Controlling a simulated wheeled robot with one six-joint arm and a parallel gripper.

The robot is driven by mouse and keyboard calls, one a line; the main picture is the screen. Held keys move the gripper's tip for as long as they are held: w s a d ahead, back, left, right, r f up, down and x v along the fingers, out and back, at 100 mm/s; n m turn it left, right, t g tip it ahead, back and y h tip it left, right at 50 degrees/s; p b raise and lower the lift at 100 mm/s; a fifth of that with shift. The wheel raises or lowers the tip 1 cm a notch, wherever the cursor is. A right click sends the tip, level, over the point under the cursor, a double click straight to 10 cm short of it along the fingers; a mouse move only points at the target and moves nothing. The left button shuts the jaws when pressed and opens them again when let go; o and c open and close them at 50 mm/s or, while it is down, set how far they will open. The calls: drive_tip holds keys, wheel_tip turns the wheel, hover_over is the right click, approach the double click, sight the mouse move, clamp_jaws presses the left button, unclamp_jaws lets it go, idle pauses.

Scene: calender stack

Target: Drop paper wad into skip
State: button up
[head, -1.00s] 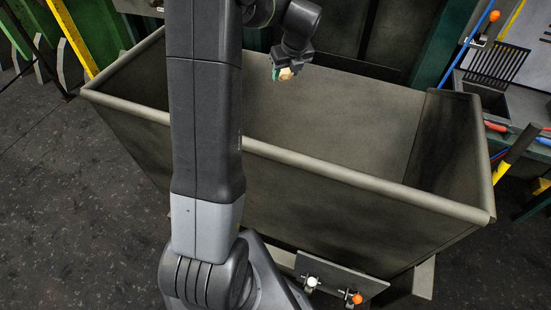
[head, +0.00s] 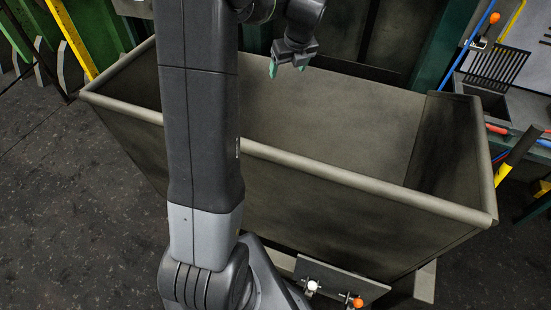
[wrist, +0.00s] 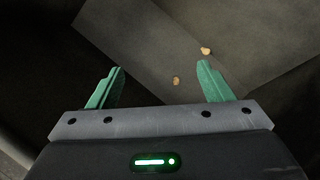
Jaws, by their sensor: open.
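The skip (head: 340,205) is a large grey-brown open bin, and its inside floor (wrist: 150,35) shows in the wrist view. My gripper (head: 287,68) hangs over the skip near its back edge, with its green fingers spread and nothing between them. In the wrist view the fingers (wrist: 162,66) are wide apart. Two small tan wads show beyond them, one upper right (wrist: 206,50) and one lower (wrist: 176,80), both apart from the fingers. I cannot tell which one was in the gripper, or whether both rest on the skip floor. The head view shows no wad.
A bracket plate with a white knob (head: 312,286) and an orange knob (head: 357,301) is at the skip's front base. A bench (head: 520,110) with tools stands at the right. A yellow post (head: 70,38) rises at the left. Dark floor (head: 70,200) lies open at the left.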

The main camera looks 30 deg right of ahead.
drive_tip(key=v, duration=1)
drive_tip(key=shift+r+b, duration=0.2)
drive_tip(key=shift+b, duration=0.25)
drive_tip(key=shift+s+a+f, duration=0.1)
drive_tip(key=w+p+x, duration=0.1)
drive_tip(key=p+x, duration=0.3)
drive_tip(key=x, duration=0.6)
drive_tip(key=shift+w, duration=0.3)
drive_tip(key=shift+f, duration=0.15)
